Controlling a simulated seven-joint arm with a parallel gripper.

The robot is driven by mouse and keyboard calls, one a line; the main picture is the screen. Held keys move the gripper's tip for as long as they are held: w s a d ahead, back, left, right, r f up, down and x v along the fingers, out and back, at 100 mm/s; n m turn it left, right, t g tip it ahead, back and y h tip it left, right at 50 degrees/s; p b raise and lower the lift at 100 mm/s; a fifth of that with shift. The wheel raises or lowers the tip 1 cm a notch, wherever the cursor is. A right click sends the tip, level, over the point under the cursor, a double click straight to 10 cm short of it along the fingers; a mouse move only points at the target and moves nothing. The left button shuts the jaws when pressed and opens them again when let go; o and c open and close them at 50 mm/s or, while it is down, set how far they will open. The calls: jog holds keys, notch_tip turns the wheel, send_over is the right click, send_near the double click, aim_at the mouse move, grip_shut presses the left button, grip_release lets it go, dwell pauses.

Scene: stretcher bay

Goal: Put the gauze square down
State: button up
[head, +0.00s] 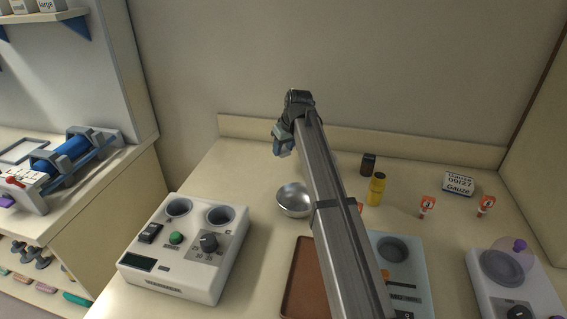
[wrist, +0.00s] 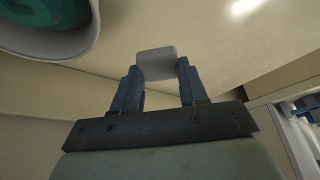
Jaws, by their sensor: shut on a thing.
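My gripper (head: 283,146) is above the back part of the counter, left of and behind the metal bowl (head: 294,200) in the head view. In the wrist view its two blue fingers (wrist: 157,78) are shut on a pale grey-white square (wrist: 156,62), the gauze square, which sits between the fingertips. The square is clear of the counter as far as I can tell. In the head view I cannot make the square out from the gripper. A box labelled gauze (head: 458,184) stands at the back right of the counter.
A white device with two wells (head: 180,275) stands front left. A brown tray (head: 299,280) is partly behind my arm. A yellow bottle (head: 376,189), a dark jar (head: 368,164) and small orange-marked tags stand right. The back-left counter is clear.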

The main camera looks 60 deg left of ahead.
aim_at(285, 156)
jog(key=shift+f, duration=2.95)
jog(key=shift+f, duration=0.1)
jog(key=o, duration=1)
jog(key=v, duration=1.2)
